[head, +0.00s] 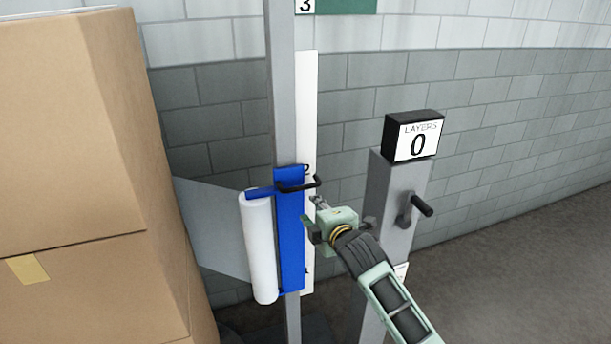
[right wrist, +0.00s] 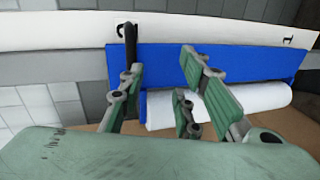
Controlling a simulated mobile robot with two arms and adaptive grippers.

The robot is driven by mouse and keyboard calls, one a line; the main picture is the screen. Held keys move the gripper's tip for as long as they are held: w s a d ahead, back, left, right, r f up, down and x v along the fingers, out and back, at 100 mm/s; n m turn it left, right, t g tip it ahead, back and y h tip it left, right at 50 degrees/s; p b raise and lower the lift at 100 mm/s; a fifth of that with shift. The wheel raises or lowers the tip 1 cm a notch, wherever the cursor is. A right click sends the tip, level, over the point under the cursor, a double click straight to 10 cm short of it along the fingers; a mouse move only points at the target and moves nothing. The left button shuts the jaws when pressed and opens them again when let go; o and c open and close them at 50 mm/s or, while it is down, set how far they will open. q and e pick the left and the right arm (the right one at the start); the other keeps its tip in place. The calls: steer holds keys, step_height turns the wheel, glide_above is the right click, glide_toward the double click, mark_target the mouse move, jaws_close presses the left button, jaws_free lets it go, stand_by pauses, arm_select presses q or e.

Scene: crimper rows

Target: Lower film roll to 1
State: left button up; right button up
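The white film roll (head: 259,248) hangs upright on a blue carriage (head: 290,230) on a grey mast (head: 281,90). A white scale strip (head: 307,110) runs behind it; the carriage's top is near mark 2 and its bottom is near mark 1. A black handle (head: 297,186) sticks out at the carriage's top. My right gripper (head: 312,212) is just below and right of the handle. In the right wrist view my right gripper (right wrist: 162,75) is open, with the handle (right wrist: 130,45) by its left finger; contact is unclear. My left gripper is out of view.
Stacked cardboard boxes (head: 70,140) stand at the left, with a film sheet (head: 213,225) stretching from them to the roll. A grey post (head: 393,210) with a black crank (head: 416,209) and a "LAYERS 0" display (head: 415,138) stands right. Floor at far right is clear.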

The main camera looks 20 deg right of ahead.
mark_target(305, 188)
steer(key=shift+n+t, duration=0.3)
steer(key=w+r, duration=0.1)
steer(key=w, duration=0.1)
steer(key=w+p, duration=0.1)
steer(key=w, duration=0.1)
steer(key=w+a+r, duration=0.1)
steer(key=w, duration=0.1)
steer(key=shift+w+r+p, duration=0.25)
steer(key=shift+r+p, duration=0.05)
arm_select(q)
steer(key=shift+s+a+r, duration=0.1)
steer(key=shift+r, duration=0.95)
arm_select(e)
steer(key=shift+w+f, duration=0.2)
steer(key=shift+w, duration=0.4)
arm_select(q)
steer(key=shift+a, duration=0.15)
arm_select(e)
jaws_close()
